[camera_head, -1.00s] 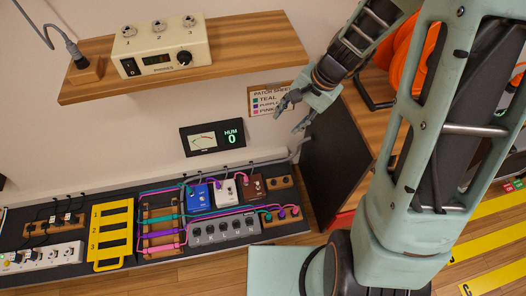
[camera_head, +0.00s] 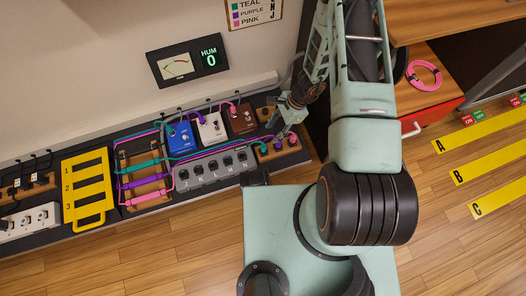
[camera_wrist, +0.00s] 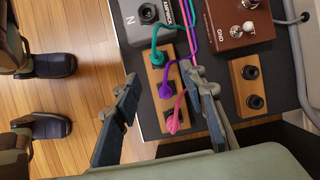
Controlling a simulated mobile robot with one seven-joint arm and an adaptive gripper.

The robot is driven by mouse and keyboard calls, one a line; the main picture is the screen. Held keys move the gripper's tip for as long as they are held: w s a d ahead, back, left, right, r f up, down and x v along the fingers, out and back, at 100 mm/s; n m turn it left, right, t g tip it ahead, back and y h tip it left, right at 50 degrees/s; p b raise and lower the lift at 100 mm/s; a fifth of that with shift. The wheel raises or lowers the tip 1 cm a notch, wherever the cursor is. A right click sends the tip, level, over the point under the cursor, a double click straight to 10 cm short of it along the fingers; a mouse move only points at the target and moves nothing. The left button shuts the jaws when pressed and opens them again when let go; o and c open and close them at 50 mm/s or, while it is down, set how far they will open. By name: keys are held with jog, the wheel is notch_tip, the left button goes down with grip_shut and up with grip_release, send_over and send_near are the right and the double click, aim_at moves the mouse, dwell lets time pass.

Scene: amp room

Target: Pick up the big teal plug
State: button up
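A teal plug (camera_wrist: 157,57) on a teal cable sits in the end socket of a small wooden block (camera_wrist: 153,78) in the wrist view. In the head view the teal plug (camera_head: 263,148) is at the block's left end. A purple plug (camera_wrist: 165,90) and a pink plug (camera_wrist: 173,122) sit in the same block's other sockets. My gripper (camera_wrist: 160,78) is open and empty, its fingers apart on either side of the block in the picture. In the head view my gripper (camera_head: 284,118) hangs just above the block, partly hidden by its own links.
A second wooden socket block (camera_wrist: 250,86) is empty. Cables run close by. Wooden floor (camera_head: 150,250) lies clear in front.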

aim_at(264, 145)
jog(key=b+x, duration=0.1)
jog(key=x, duration=0.3)
jog(key=b+x, duration=0.1)
jog(key=x, duration=0.2)
jog(key=b+x, duration=0.2)
jog(key=x, duration=0.2)
jog(key=shift+s+a+f, duration=0.15)
jog(key=shift+s+f, duration=0.1)
jog(key=shift+s, duration=0.1)
jog(key=shift+r, duration=0.1)
grip_shut()
